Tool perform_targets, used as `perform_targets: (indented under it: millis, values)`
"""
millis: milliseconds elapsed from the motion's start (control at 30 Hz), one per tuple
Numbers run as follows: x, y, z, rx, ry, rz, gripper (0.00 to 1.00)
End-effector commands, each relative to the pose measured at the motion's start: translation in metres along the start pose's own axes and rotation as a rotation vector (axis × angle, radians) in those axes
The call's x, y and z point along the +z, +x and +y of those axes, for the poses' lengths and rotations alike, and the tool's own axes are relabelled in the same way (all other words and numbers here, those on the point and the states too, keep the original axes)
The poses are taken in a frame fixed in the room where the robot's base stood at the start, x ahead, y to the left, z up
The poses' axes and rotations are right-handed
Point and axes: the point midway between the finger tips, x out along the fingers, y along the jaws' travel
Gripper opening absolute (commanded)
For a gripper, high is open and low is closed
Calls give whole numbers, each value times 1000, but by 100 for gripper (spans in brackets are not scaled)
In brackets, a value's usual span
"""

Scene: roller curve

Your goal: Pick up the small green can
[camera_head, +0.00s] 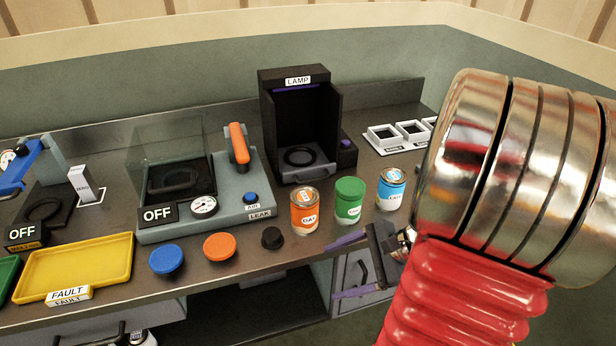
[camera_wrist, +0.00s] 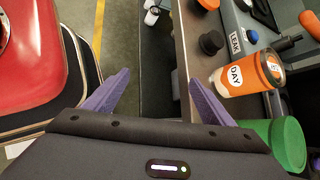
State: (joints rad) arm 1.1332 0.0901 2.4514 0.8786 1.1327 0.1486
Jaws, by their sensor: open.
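The small green can (camera_head: 349,199) stands upright on the dark counter, between an orange can labelled DAY (camera_head: 305,211) and a blue can (camera_head: 391,189). In the wrist view the green can (camera_wrist: 284,143) is at the lower right, partly hidden by my gripper's body and the picture edge. My gripper (camera_head: 346,267) has two purple fingers and is in front of the counter's edge, nearer than the cans and lower than their tops. In the wrist view my gripper (camera_wrist: 157,90) is open, with nothing between its fingers. The orange can (camera_wrist: 247,76) lies to the right of the fingers there.
A black knob-like lid (camera_head: 272,238), an orange one (camera_head: 219,246) and a blue one (camera_head: 166,260) stand near the counter's front edge. A black LAMP booth (camera_head: 322,130) is behind the cans. A LEAK machine (camera_head: 235,195) and a yellow tray (camera_head: 75,268) are on the left.

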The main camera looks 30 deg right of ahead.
Motion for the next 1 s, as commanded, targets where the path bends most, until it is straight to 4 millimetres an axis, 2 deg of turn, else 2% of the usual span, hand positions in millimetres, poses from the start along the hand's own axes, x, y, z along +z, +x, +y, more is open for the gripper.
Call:
perform_targets:
  millis: [100, 300, 400, 533, 700, 1000]
  values:
    - [-20, -9, -20, -166, 219, -86, 77]
    - [-52, -38, -63, -450, 517, -231, 77]
    - [-66, -56, -83, -577, 624, -299, 77]
    - [-74, -76, -103, -689, 705, -372, 77]
    - [-74, -87, -115, -740, 744, -419, 77]
    - [-73, -87, -115, -740, 744, -420, 77]
